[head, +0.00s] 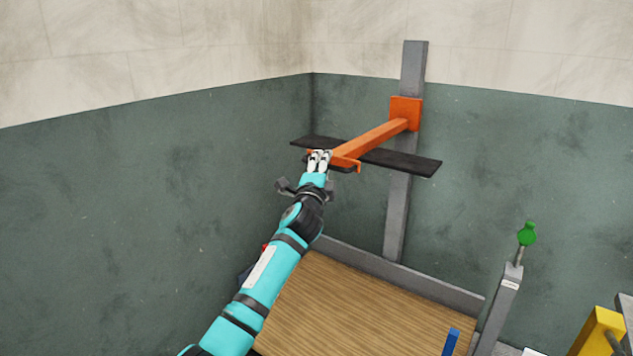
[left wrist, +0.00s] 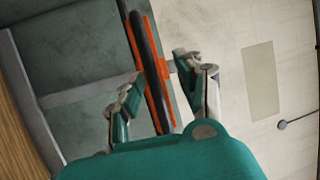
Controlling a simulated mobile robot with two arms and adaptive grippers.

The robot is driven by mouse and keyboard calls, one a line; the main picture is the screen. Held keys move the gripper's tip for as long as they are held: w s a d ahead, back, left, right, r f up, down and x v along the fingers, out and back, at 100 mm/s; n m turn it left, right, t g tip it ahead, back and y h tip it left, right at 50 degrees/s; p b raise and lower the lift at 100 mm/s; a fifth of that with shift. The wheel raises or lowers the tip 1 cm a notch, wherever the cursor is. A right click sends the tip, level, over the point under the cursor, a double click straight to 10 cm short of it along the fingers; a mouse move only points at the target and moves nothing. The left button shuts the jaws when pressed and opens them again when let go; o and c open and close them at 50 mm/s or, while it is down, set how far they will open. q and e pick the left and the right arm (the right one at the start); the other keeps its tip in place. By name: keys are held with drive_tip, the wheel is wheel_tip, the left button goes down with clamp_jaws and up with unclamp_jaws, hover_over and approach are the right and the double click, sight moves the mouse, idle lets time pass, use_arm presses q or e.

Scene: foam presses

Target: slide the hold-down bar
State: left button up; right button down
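The orange hold-down bar (head: 372,138) reaches forward from an orange sleeve (head: 405,112) on a tall grey post (head: 413,65). A long black crosspiece (head: 410,161) lies across under the bar. The bar's front has an orange crosswise handle (head: 346,163). My left gripper (head: 319,155) is at the left part of that handle, its fingers partly covering it. In the left wrist view its two fingers (left wrist: 157,75) stand apart, with the orange and black bar (left wrist: 158,70) showing between and beyond them. I see no clear grip. My right gripper is not in view.
A wooden board (head: 350,305) with a grey rim lies below the bar. A grey post with a green knob (head: 527,233) stands at the right. A blue piece (head: 451,341) and a yellow block (head: 602,332) are at the lower right. Walls stand behind and left.

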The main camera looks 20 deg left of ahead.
use_arm(q)
drive_tip(key=s+f, duration=0.1)
drive_tip(key=s, duration=0.9)
drive_tip(key=shift+s+d+f, duration=0.2)
drive_tip(key=shift+f, duration=0.15)
